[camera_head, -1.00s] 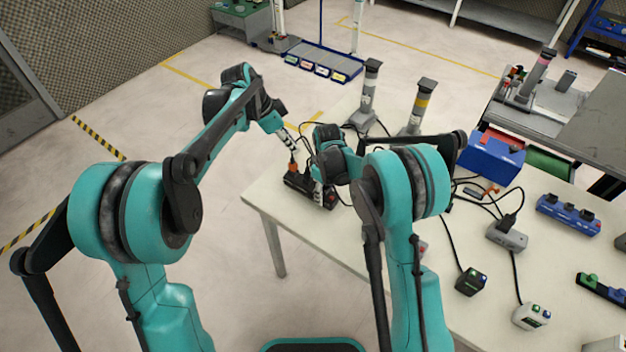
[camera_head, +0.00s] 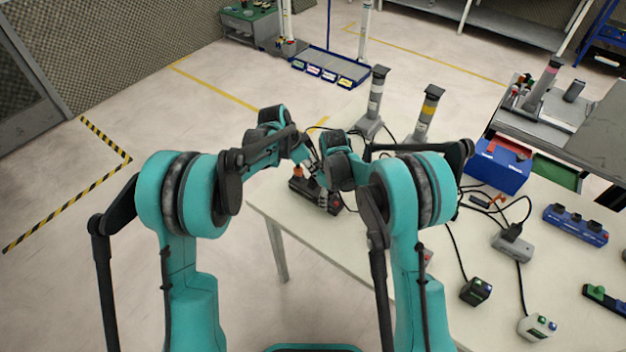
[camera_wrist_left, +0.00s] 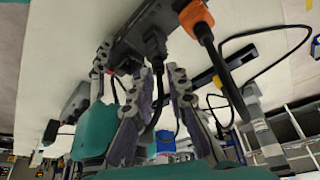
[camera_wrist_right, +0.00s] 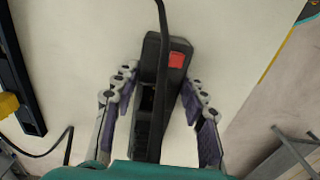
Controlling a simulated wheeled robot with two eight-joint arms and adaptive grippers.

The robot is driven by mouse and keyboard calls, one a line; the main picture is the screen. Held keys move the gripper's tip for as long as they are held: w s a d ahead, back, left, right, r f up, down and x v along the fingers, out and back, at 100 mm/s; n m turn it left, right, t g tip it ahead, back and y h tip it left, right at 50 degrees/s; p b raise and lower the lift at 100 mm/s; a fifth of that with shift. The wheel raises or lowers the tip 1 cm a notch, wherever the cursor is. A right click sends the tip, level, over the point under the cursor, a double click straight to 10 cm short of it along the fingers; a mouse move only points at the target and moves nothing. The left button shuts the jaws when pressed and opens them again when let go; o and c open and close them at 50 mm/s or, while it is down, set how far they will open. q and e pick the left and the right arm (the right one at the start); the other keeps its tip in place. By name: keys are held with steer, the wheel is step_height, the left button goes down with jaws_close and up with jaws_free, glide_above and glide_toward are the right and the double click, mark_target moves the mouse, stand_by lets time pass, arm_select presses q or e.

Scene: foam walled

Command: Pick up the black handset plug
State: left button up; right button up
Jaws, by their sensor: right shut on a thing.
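A black power strip (camera_head: 328,205) lies at the near left edge of the white table; its red switch (camera_wrist_right: 176,60) shows in the right wrist view. The black handset plug (camera_wrist_left: 155,45) sits in the strip, with its cable running between the fingers of my left gripper (camera_wrist_left: 158,76). That gripper is open, with its fingertips on either side of the plug's cable end. My right gripper (camera_wrist_right: 159,78) is shut on the power strip, one finger on each side. In the head view, both grippers are crowded together over the strip, and the plug is hidden there.
An orange plug (camera_wrist_left: 195,15) with its own cable sits in the strip beside the black plug. Two grey posts (camera_head: 374,105) stand behind the grippers. A blue bin (camera_head: 497,168), a grey socket box (camera_head: 513,247) and loose cables lie to the right.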

arm_select(q)
steer(key=shift+c, duration=0.3)
jaws_close()
steer(key=shift+r, duration=0.6)
steer(key=s+a, duration=0.3)
steer(key=a, duration=0.5)
steer(key=s+a, duration=0.3)
steer(key=a, duration=0.6)
steer(key=shift+s+r, duration=0.15)
arm_select(e)
steer(key=o, duration=1.4)
